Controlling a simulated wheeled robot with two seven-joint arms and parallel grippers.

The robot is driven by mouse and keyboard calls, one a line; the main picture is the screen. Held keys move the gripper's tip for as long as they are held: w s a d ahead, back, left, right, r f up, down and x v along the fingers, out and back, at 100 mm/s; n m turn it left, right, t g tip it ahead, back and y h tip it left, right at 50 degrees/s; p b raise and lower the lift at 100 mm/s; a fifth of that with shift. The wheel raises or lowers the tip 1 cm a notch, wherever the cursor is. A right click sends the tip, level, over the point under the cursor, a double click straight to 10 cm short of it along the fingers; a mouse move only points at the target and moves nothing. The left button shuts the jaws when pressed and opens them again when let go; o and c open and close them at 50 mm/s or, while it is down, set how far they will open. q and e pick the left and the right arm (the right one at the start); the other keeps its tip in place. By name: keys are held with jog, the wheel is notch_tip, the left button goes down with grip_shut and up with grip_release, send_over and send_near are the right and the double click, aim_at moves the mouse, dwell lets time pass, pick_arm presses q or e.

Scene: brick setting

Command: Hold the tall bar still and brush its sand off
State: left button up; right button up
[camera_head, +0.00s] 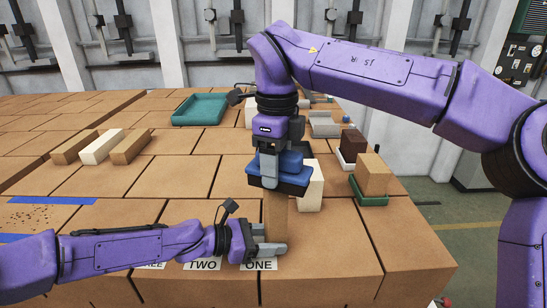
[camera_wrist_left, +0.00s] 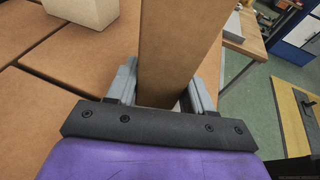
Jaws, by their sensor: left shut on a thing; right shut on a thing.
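The tall bar (camera_head: 276,212) is a brown upright block on the brick table near the label ONE (camera_head: 259,265). My left gripper (camera_head: 271,249) is shut around its lower part; the left wrist view shows a finger on each side of the bar (camera_wrist_left: 178,45). My right gripper (camera_head: 268,165) points down and is shut on the brush (camera_head: 288,163), which has a blue top and a dark underside. The brush is at the bar's top and hides it; I cannot tell whether they touch. I see no clear sand on the bar's visible faces.
A cream block (camera_head: 311,188) stands close right of the bar. Brown (camera_head: 373,173) and dark brown blocks (camera_head: 353,143) sit on small trays beyond it. A teal tray (camera_head: 201,109) is at the back. Dark specks lie between blue tape strips (camera_head: 45,200) at left.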

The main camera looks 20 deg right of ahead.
jog(key=shift+r, duration=4)
pick_arm(q)
jog(key=o, duration=0.9)
jog(key=shift+c, duration=0.2)
